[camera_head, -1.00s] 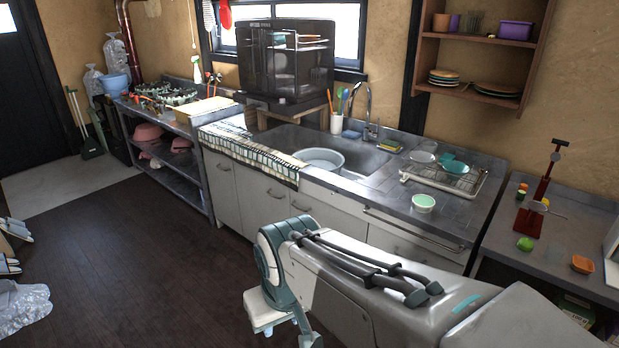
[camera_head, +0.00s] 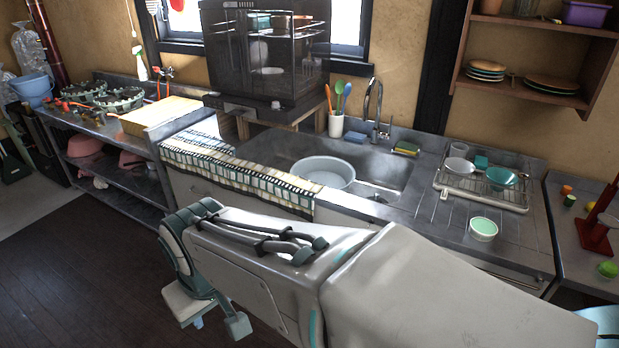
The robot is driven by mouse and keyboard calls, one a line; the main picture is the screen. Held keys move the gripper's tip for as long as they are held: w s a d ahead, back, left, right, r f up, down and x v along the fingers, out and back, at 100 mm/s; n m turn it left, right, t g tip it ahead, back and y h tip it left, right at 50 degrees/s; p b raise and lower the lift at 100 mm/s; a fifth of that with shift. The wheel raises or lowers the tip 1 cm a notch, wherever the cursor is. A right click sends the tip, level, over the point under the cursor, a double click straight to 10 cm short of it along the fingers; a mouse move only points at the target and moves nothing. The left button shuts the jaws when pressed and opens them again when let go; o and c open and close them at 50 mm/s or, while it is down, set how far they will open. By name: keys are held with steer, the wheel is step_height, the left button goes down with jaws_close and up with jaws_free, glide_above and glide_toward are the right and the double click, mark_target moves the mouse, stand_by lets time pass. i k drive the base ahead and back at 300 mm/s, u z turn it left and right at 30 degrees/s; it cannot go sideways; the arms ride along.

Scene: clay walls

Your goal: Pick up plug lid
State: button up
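I cannot make out a plug lid for certain. My gripper (camera_head: 214,321) hangs at the left end of my arm, over the dark floor in front of the counter. It is well left of and nearer than the sink.
A striped cloth (camera_head: 237,172) covers the counter edge left of the sink. A dark glass-fronted machine (camera_head: 265,60) stands behind it. A green-topped bowl (camera_head: 483,229) and a dish rack (camera_head: 482,188) sit right of the sink. A faucet (camera_head: 374,110) rises behind. The left floor is open.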

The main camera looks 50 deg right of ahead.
mark_target(377, 197)
steer(key=z, duration=0.4)
steer(key=i, duration=1.2)
steer(key=z, duration=1.65)
steer(key=i, duration=0.8)
steer(key=z, duration=0.8)
